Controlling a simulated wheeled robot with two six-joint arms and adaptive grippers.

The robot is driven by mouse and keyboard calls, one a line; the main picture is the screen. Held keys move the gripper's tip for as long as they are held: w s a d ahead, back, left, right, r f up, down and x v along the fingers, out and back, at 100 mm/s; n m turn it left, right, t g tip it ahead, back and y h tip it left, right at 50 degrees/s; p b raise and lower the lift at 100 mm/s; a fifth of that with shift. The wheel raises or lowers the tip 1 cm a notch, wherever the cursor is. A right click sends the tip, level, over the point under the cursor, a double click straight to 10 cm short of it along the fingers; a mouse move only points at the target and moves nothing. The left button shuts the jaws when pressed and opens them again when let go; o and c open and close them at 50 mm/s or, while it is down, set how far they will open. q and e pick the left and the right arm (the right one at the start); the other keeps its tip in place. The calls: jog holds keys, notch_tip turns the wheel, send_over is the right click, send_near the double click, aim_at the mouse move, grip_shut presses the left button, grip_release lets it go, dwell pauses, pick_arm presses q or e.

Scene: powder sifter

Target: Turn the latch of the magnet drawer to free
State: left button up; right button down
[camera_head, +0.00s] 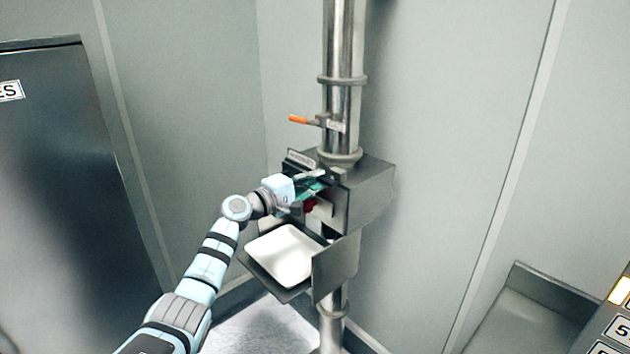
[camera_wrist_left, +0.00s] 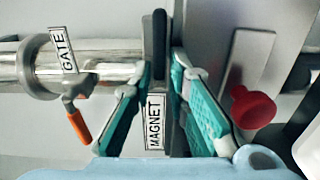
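The magnet drawer's housing is a grey metal box (camera_head: 370,195) on the vertical pipe. My left gripper (camera_head: 318,183) is at its front left side. In the left wrist view, the "MAGNET" label (camera_wrist_left: 154,122) shows between the teal finger pads of my left gripper (camera_wrist_left: 162,68). A dark upright bar (camera_wrist_left: 160,35), which looks like the latch, lies between the fingertips. The fingers look apart, one on each side of it; contact is hard to judge. A red knob (camera_wrist_left: 252,108) on a grey plate is to the right; it also shows under the gripper in the head view (camera_head: 309,205). My right gripper is out of view.
A gate lever with an orange handle (camera_wrist_left: 80,128) is close to the left finger; it sits above the box in the head view (camera_head: 299,119). A white tray (camera_head: 284,254) rests on a shelf below the gripper. A dark cabinet (camera_head: 60,190) stands left.

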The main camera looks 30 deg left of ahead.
pick_arm(q)
jog(key=shift+o, duration=0.7)
jog(key=v, duration=1.2)
